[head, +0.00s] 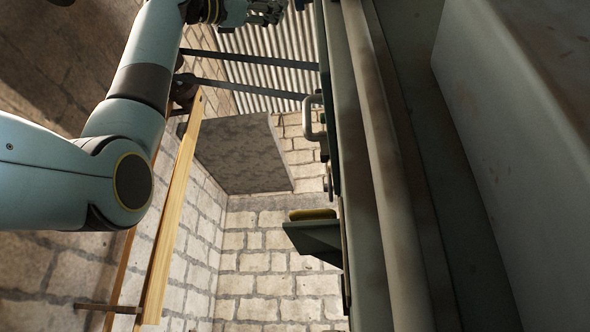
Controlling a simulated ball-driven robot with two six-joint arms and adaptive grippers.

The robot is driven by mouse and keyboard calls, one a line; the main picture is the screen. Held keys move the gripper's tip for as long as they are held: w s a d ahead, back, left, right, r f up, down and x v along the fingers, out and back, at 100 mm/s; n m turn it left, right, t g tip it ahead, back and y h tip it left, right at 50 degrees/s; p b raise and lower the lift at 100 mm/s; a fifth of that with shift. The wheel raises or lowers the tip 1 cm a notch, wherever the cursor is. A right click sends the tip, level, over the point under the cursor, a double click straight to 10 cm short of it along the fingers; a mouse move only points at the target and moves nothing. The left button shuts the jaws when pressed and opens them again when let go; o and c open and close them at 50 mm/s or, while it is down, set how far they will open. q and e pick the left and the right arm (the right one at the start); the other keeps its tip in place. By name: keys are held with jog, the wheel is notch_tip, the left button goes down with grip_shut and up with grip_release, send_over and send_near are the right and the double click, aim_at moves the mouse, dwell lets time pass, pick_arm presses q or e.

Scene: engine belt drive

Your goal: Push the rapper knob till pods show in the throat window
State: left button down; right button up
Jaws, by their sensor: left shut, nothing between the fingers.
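My left arm comes in from the left and reaches up to the top edge. My left gripper (268,10) is partly in view there, shut and empty, close to the left side of a dark green machine frame (335,100). The picture cuts off what lies above the gripper. I cannot make out the rapper knob, the throat window or any pods. My right gripper is not in view.
A pale D-shaped handle (311,118) sticks out from the machine's side. Below it a dark bracket (316,240) carries a yellow piece (312,214). Two dark straps (250,59) cross to the machine. A wooden rail (172,215) stands left; brick wall lies behind.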

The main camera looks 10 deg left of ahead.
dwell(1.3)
pick_arm(q)
jog(key=shift+d, duration=0.5)
jog(key=shift+s+d, duration=0.1)
jog(key=shift+d, duration=1.15)
dwell(1.5)
jog(key=shift+a, duration=1.65)
jog(key=shift+a, duration=2.45)
